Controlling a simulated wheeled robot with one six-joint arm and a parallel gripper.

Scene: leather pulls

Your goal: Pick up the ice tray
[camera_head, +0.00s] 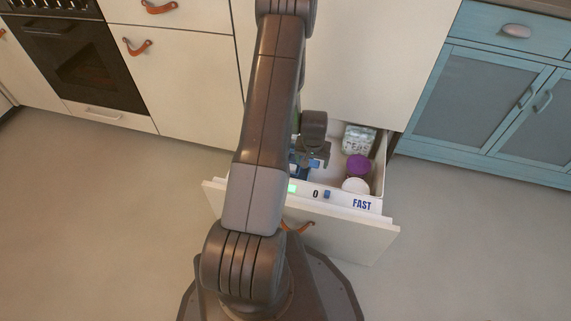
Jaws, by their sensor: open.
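An open freezer drawer (376,205) stands out from the white cabinet front, low near the floor. My gripper (318,162) is open over the inside of the drawer. A blue thing (301,172) lies in the drawer under and beside my gripper. It may be the ice tray, but my arm and gripper hide much of it, and I cannot tell whether they touch. The left part of the drawer is hidden behind my arm.
In the drawer's right part are a pale patterned package (358,139), a purple round thing (358,165) and a white round lid (355,186). The drawer front has a leather pull (300,227). Blue cabinets (480,100) stand right, an oven (82,62) left. The floor is clear.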

